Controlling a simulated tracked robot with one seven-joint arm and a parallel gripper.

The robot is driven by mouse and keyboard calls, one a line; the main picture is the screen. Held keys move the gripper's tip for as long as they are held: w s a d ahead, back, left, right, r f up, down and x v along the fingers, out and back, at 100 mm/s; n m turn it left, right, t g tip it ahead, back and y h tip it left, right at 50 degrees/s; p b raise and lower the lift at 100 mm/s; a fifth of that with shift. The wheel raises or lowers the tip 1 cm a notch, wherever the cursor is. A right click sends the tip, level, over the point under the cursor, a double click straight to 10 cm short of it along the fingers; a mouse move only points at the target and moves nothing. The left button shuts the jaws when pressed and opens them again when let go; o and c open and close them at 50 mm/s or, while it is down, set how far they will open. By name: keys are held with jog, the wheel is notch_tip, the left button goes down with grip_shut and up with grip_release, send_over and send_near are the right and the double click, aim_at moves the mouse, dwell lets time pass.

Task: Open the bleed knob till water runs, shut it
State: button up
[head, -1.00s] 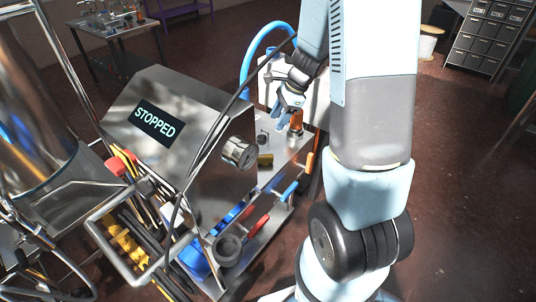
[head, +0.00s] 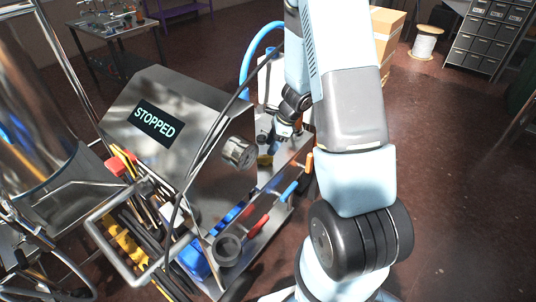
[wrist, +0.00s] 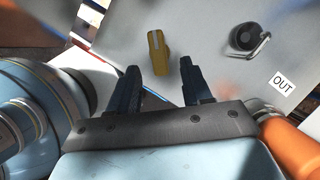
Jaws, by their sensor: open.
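A yellow knob (wrist: 158,48) with a pale line along it stands out from a grey metal plate in the wrist view. It also shows in the head view (head: 264,160), just below my gripper (head: 282,132). My gripper (wrist: 160,66) is open and empty. Its two dark fingers point at the knob, one to each side, without visible contact. A round black fitting with a bent metal spout (wrist: 246,38) sits to the right on the plate. No running water shows. Neither knob nor fitting carries a readable name.
An "OUT" label (wrist: 283,82) and an orange part (wrist: 290,138) are at right in the wrist view. The steel cabinet reads "STOPPED" (head: 155,122) and bears a gauge (head: 238,152). Red, blue and orange handles (head: 257,225) line the skid's edge.

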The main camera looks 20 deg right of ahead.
aim_at(265, 155)
jog(key=shift+x, duration=2.8)
grip_shut()
